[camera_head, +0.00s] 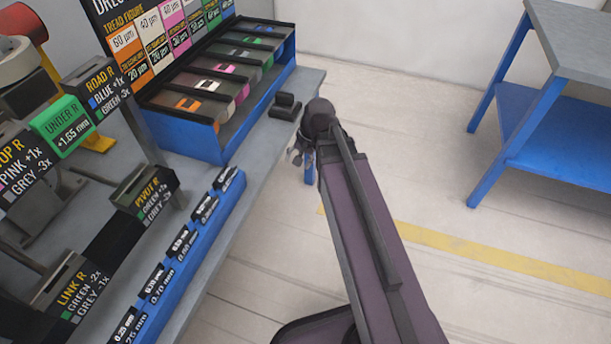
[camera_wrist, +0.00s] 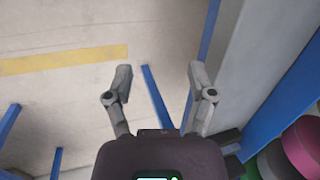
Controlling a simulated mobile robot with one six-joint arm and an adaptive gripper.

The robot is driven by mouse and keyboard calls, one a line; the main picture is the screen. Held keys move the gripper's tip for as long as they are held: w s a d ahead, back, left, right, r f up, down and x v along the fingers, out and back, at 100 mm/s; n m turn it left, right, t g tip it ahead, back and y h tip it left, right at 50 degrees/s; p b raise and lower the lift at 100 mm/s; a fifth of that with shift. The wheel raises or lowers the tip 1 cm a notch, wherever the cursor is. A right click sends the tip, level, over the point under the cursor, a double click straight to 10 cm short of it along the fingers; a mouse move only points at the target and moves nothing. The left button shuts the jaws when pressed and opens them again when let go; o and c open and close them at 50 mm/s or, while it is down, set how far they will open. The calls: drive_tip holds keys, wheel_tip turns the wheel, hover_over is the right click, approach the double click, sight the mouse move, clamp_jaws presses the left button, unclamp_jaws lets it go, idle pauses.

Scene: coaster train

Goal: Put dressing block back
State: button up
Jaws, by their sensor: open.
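A blue tray (camera_head: 185,135) stands on the grey bench under a board headed "DRE…", cut off by the frame edge. It holds several dark blocks with coloured marks, such as an orange-marked one (camera_head: 187,104) and a pink-marked one (camera_head: 224,69). A small dark block-like object (camera_head: 285,106) lies on the bench beside the tray; I cannot tell whether it is the dressing block. My gripper (camera_head: 303,152) is just past the bench edge, near that object. In the wrist view its fingers (camera_wrist: 160,76) are apart, with only floor and blue legs between them.
A blue strip of labelled slots (camera_head: 180,250) runs along the bench front. Labelled holders, including a green one (camera_head: 60,125), crowd the left. A grey-topped table with a blue shelf (camera_head: 560,145) stands at the right. The floor between is clear.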

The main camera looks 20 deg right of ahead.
drive_tip(key=s+n+h, duration=0.1)
drive_tip(key=s+n, duration=0.1)
drive_tip(key=s+n+h, duration=0.1)
drive_tip(key=s+n, duration=0.1)
drive_tip(key=s+f+n+g+h, duration=0.1)
drive_tip(key=n, duration=0.1)
drive_tip(key=shift+s+d, duration=0.3)
drive_tip(key=shift+s, duration=0.1)
drive_tip(key=shift+r, duration=0.1)
wheel_tip(320, 180, up, 22)
drive_tip(key=p, duration=2.1)
drive_tip(key=shift+p, duration=0.4)
drive_tip(key=shift+f, duration=0.2)
